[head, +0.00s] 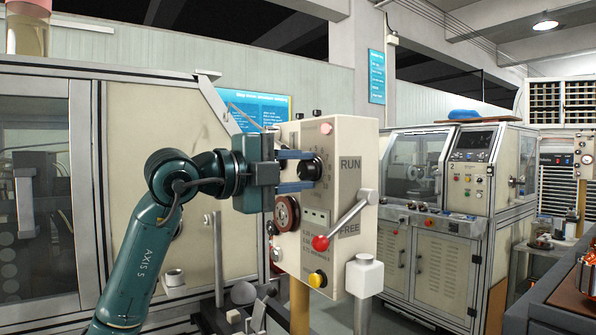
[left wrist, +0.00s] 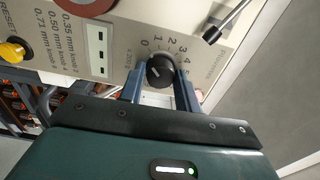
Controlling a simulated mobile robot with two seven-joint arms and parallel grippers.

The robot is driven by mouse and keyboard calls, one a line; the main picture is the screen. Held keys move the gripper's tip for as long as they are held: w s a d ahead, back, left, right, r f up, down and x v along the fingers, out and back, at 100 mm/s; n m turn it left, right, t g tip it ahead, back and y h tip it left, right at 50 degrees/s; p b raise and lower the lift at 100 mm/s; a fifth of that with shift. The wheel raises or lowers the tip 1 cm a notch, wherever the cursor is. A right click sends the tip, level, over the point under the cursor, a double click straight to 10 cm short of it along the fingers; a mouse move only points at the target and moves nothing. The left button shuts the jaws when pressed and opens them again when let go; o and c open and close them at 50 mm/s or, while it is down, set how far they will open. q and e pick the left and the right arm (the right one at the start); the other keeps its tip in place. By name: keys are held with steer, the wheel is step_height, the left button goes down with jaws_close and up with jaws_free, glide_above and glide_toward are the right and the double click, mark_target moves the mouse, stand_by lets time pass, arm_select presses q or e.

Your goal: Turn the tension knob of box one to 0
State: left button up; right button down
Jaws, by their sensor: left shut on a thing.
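The tension box (head: 345,150) is a cream box with RUN and FREE printed on its side; no box number is readable on it. Its black tension knob (head: 312,168) sits high on the face and also shows in the left wrist view (left wrist: 160,72), amid a printed number scale with 0 towards the left. A pale mark shows on the knob, but I cannot tell exactly which number it meets. My left gripper (head: 300,171) is shut on the knob, one blue finger on each side. My right gripper is not in view.
Below the knob are a brown wheel (head: 287,213), a red-balled lever (head: 343,223) and a yellow button (head: 317,279). A machine marked 2 (head: 468,185) stands behind to the right. A glazed cabinet (head: 130,130) stands behind my left arm.

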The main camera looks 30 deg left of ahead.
arm_select(q)
steer(key=o, duration=1)
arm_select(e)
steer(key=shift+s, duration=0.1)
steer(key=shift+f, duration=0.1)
arm_select(q)
steer(key=shift+s+a, duration=0.2)
steer(key=shift+s, duration=0.15)
steer(key=b+v, duration=0.4)
steer(key=v, duration=0.8)
steer(key=shift+s, duration=0.2)
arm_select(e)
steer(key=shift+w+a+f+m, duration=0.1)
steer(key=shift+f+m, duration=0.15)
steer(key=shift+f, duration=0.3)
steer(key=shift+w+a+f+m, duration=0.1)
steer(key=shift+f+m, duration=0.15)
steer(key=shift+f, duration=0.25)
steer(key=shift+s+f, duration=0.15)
